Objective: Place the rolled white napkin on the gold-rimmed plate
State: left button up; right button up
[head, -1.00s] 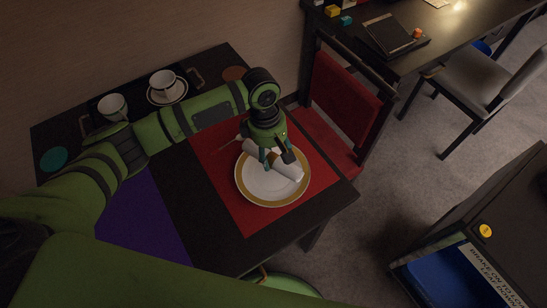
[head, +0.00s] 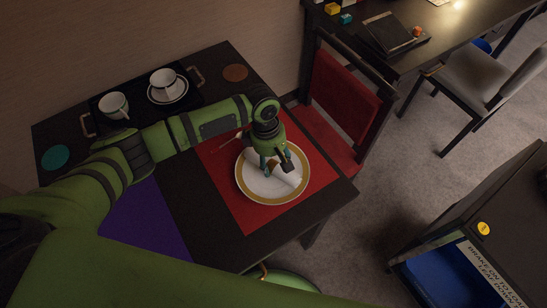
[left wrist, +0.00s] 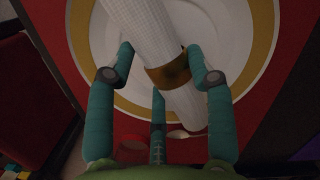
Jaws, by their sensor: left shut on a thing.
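The rolled white napkin (head: 290,180) has a gold ring around its middle and lies across the gold-rimmed plate (head: 241,184), low over or on its white centre. I cannot tell if it touches. My left gripper (head: 274,167) is above the plate, shut on the napkin. In the left wrist view, the fingers (left wrist: 157,78) flank the napkin (left wrist: 143,32) near its gold ring (left wrist: 168,72), with the plate (left wrist: 276,30) behind it. The fingers hide part of the napkin. My right gripper is not in view.
The plate sits on a red placemat (head: 245,218) on the dark table (head: 210,240). Cutlery (head: 230,142) lies near the plate's upper left. A black tray (head: 135,104) holds two white cups, one on a saucer. A red chair (head: 345,95) stands at the table's right side.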

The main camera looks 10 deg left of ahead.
pick_arm(q)
jog(key=o, duration=1.2)
jog(key=shift+c, duration=0.2)
jog(key=shift+w+r, duration=0.1)
jog(key=shift+r, duration=0.15)
notch_tip(320, 180, up, 13)
jog(key=a+b, duration=0.1)
jog(key=shift+w+a+f, duration=0.15)
jog(key=shift+w+a, duration=0.15)
